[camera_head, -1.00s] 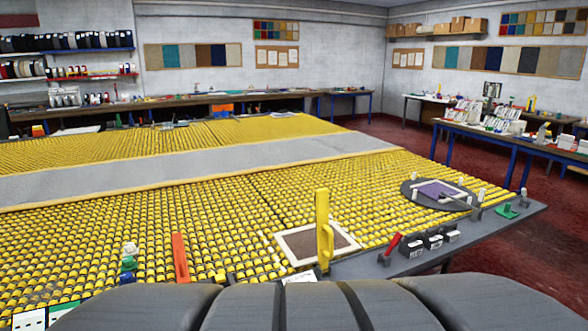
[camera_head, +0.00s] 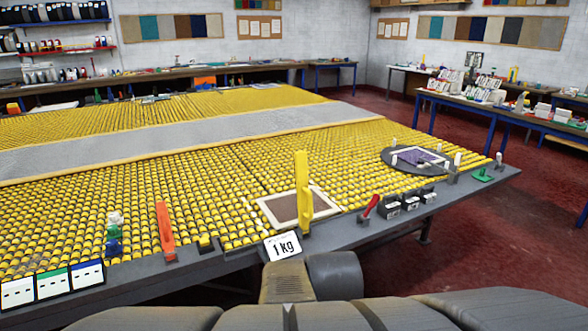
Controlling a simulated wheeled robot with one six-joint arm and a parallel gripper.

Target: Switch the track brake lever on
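Several lever-like handles stand along the near edge of the roller table, and I cannot read which is the track brake lever. A tall yellow handle (camera_head: 303,195) stands upright near the middle. An orange-red handle (camera_head: 165,230) stands to its left, leaning slightly. A small red lever (camera_head: 371,206) tilts to the upper right, beside black boxes (camera_head: 409,202) with white labels. A grey upright piece (camera_head: 452,174) stands further right. Grey parts of my own body fill the bottom. My gripper's fingers do not show.
The table's grey edge (camera_head: 345,232) runs along its near side. A framed brown panel (camera_head: 283,208) and a dark round disc (camera_head: 420,160) lie on the yellow rollers. Red floor (camera_head: 460,240) is open at the right.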

